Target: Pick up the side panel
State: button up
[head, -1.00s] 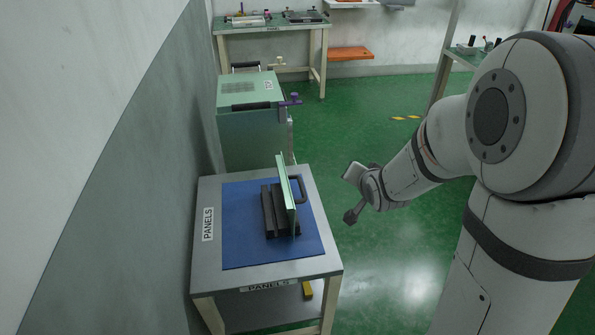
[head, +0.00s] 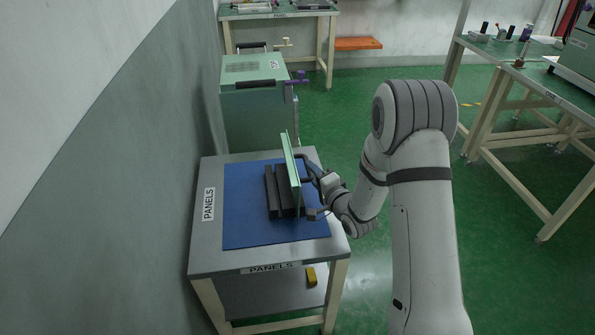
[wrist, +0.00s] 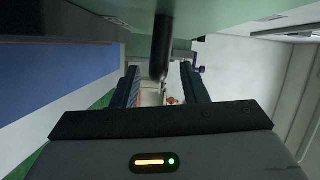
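The side panel (head: 290,168) is a thin light green plate with a dark handle (head: 306,170) on its right face. It stands upright in a black slotted rack (head: 272,195) on a blue mat (head: 245,210). My gripper (head: 314,194) is at the panel's right side, close to the handle. In the wrist view the gripper (wrist: 162,88) has its two fingers apart, and the dark handle bar (wrist: 162,48) shows between them. The panel's green face fills the top of that view (wrist: 225,12). I cannot tell whether either finger touches the handle.
The rack stands on a grey table (head: 208,255) labelled PANELS, close to the wall at left. A green cabinet (head: 255,110) with a purple-ended clamp is behind it. A yellow object (head: 311,276) lies on the lower shelf. Green floor is open to the right.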

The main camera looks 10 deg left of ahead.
jog(key=x, duration=0.3)
jog(key=shift+w+a, duration=0.15)
jog(key=shift+w, duration=0.15)
grip_shut()
dwell(0.3)
